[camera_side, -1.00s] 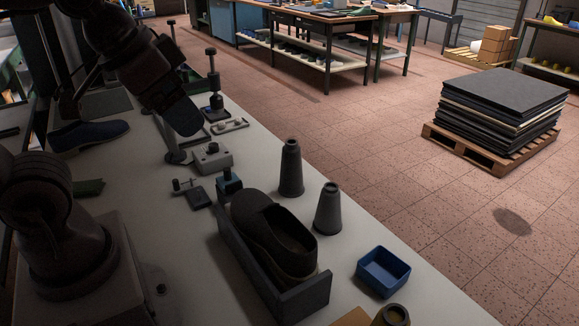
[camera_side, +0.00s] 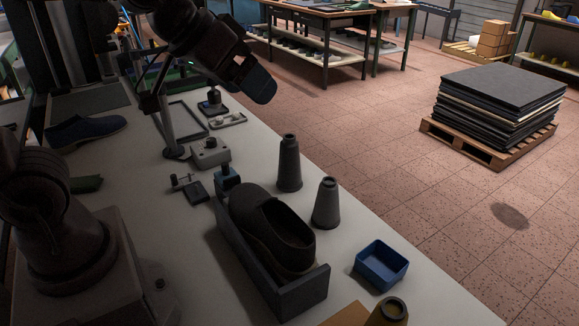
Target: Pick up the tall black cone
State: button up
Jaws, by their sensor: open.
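The tall black cone (camera_side: 289,164) stands upright on the pale table, behind a shorter, lighter grey cone (camera_side: 327,204). A gap shows between the two cones. My gripper (camera_side: 262,86) is in the air above and to the left of the tall cone, clear of it. Its blue-tipped end points down and to the right. Nothing shows in it, and the space between its fingers is hard to see from this side.
A dark shoe (camera_side: 265,232) sits in a grey box (camera_side: 313,291) left of the cones. A blue tray (camera_side: 381,265) and an olive cone (camera_side: 390,312) stand nearer the camera. Small metal fixtures (camera_side: 209,153) lie to the left. The table's edge runs close to the cones' right.

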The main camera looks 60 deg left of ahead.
jog(key=w+a+f+n+t+y, duration=0.2)
jog(key=w+n+t, duration=0.1)
jog(key=w, duration=1)
jog(key=n+g+y, duration=0.2)
jog(key=n+y, duration=0.6)
jog(key=y, duration=0.7)
send_over(290, 147)
notch_tip(290, 147, down, 17)
jog(key=f, duration=0.6)
jog(key=shift+s+d+f, duration=0.2)
jog(key=shift+s+d, duration=0.05)
jog(key=shift+d, duration=0.15)
jog(key=shift+w+a+f, duration=0.15)
jog(key=shift+w+a, duration=0.1)
jog(key=shift+a, duration=0.2)
jog(key=shift+w+a+f, duration=0.1)
jog(key=shift+w+a, duration=0.1)
jog(key=shift+a, duration=0.25)
jog(key=shift+w+a, duration=0.3)
jog(key=shift+a, duration=0.1)
jog(key=c, duration=1.3)
jog(key=shift+r, duration=0.1)
jog(key=shift+c, duration=0.6)
